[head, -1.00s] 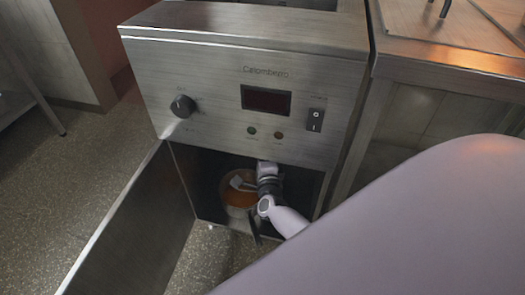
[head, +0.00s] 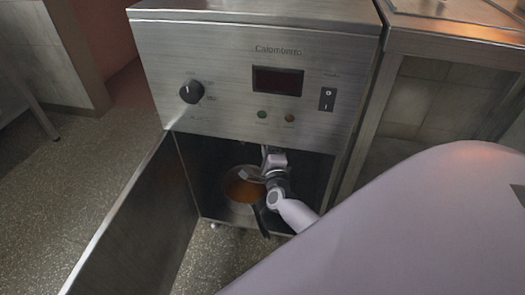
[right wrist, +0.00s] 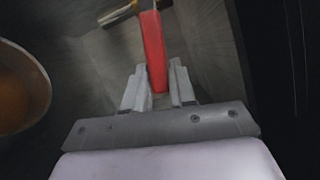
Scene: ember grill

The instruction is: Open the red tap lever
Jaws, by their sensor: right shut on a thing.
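The red tap lever (right wrist: 153,45) shows in the right wrist view, running up from between my right gripper's fingers (right wrist: 158,88) toward a brass-coloured pipe (right wrist: 118,14). The fingers are shut on the lever's near end. In the head view my right gripper (head: 262,172) is inside the open cabinet under the fryer's control panel, and the lever is hidden there. My left gripper is not in view.
A pot of orange-brown liquid (head: 243,190) stands in the cabinet beside my right gripper; its rim also shows in the right wrist view (right wrist: 40,75). The cabinet door (head: 140,225) hangs open to the left. The control panel (head: 225,75) is just above.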

